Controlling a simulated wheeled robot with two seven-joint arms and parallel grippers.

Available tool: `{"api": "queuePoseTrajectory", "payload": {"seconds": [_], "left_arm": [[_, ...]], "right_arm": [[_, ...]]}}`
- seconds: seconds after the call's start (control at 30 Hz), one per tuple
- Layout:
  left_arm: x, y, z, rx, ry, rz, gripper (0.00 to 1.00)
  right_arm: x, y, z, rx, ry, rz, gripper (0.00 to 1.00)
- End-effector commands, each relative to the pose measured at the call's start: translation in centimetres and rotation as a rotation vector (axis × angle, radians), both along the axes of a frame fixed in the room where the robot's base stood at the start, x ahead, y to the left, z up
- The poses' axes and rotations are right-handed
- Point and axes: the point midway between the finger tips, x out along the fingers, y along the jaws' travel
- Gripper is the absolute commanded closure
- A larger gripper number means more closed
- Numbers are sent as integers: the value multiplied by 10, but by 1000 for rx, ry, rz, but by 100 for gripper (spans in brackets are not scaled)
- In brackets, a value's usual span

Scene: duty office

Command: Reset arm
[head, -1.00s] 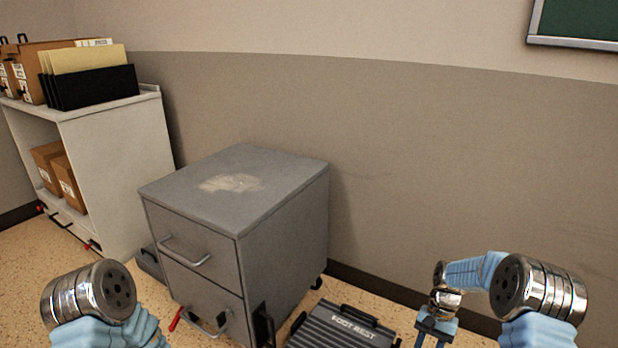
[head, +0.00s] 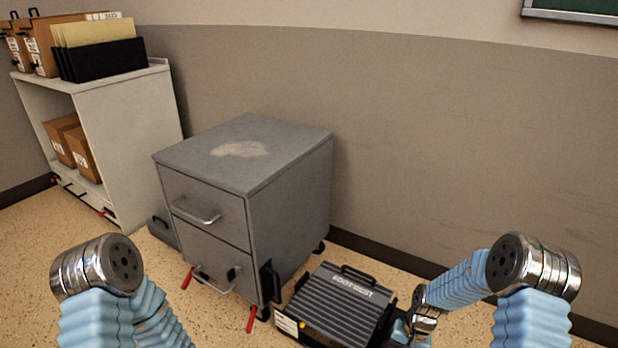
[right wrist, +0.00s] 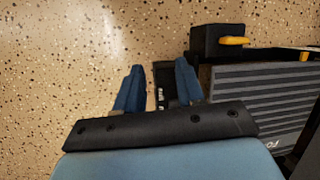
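My right arm (head: 460,285) reaches down at the lower right, and its wrist (head: 425,318) is beside the right side of the foot rest in the head view. In the right wrist view my right gripper (right wrist: 158,76) has its two blue fingers apart. A dark strip with white lettering (right wrist: 165,92) shows between them; I cannot tell whether it touches them. My left arm (head: 97,268) is bent at the lower left, its forearm leading down out of the picture. My left gripper is not in view.
A grey two-drawer cabinet (head: 290,210) stands by the wall. The ribbed foot rest (head: 345,310) lies on the floor to its right and also shows in the right wrist view (right wrist: 260,100). A white shelf (head: 135,135) with boxes stands at left. Speckled floor is clear at front left.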

Motion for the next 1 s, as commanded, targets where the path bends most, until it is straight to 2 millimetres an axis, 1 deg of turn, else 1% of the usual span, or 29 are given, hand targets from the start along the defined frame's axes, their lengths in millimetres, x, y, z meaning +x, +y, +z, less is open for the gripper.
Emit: {"api": "queuePoseTrajectory", "payload": {"seconds": [0.03, 0.1, 0.17, 0.23, 0.3, 0.37, 0.5, 0.57, 0.6, 0.8, 0.9, 1.0], "left_arm": [[0, 0, 0, 0, 0, 0, 48], [0, 0, 0, 0, 0, 0, 48], [0, 0, 0, 0, 0, 0, 48], [0, 0, 0, 0, 0, 0, 48], [0, 0, 0, 0, 0, 0, 48], [0, 0, 0, 0, 0, 0, 48], [0, 0, 0, 0, 0, 0, 48], [-1, 0, 28, 0, 1, -1, 48], [-1, -1, 39, 0, 0, -2, 48], [-2, -4, 88, -2, -1, -8, 48], [-3, -5, 107, -2, -1, -10, 48], [-3, -6, 118, -3, -1, -13, 48]], "right_arm": [[-12, 11, -8, 13, -17, 18, 62], [-28, 27, -17, 29, -54, 43, 62], [-43, 42, -24, 44, -90, 64, 62], [-64, 58, -30, 58, -134, 91, 62], [-86, 74, -33, 71, -182, 120, 62], [-106, 86, -33, 79, -222, 141, 62], [-152, 107, -25, 88, -312, 194, 62], [-149, 107, 4, 85, -328, 195, 62], [-149, 108, 14, 85, -327, 196, 62], [-150, 110, 63, 87, -325, 199, 62], [-151, 111, 82, 87, -325, 201, 62], [-151, 112, 93, 88, -324, 202, 62]]}}
